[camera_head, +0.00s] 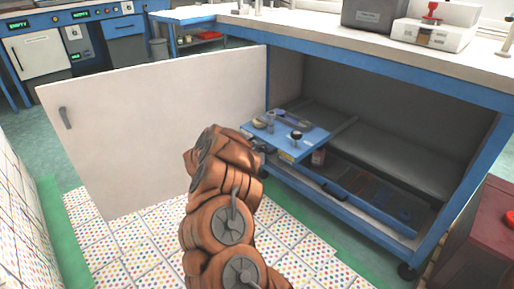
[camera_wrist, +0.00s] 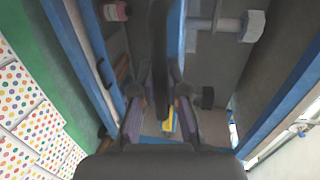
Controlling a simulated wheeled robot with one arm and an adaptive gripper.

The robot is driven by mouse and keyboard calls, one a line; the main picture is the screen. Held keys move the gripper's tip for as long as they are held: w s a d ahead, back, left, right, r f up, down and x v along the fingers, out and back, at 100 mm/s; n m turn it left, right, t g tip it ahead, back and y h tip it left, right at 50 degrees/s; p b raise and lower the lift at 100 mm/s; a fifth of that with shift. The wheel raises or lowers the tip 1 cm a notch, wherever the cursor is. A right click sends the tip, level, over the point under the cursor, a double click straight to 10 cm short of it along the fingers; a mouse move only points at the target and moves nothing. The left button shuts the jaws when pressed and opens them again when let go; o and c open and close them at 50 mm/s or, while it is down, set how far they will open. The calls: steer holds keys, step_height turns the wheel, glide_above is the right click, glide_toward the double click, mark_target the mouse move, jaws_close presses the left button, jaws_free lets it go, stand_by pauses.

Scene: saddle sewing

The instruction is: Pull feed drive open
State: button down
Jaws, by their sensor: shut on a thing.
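The open cabinet holds a blue pull-out tray (camera_head: 312,143), which I take to be the feed drive; it sticks out past the front of the cabinet. Small items stand on it, among them a black knob (camera_head: 296,136). My gripper (camera_head: 262,148) is at the tray's front edge in the head view, partly hidden behind my orange arm. In the wrist view my gripper (camera_wrist: 160,82) is shut on a dark upright bar (camera_wrist: 160,50), which looks like the tray's handle. The blue tray edge (camera_wrist: 177,40) shows beside it. The exact contact is hard to see.
The white cabinet door (camera_head: 160,120) stands wide open to the left. Below the tray is a lower blue-edged shelf (camera_head: 345,195) with dim items. A red box (camera_head: 480,235) stands at the right. The patterned floor (camera_head: 150,235) in front is clear.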

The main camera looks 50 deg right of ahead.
steer(key=shift+w, duration=0.1)
steer(key=c, duration=1.5)
jaws_free()
steer(key=shift+o, duration=0.2)
steer(key=shift+a, duration=0.1)
steer(key=v, duration=1.2)
steer(key=shift+r, duration=0.1)
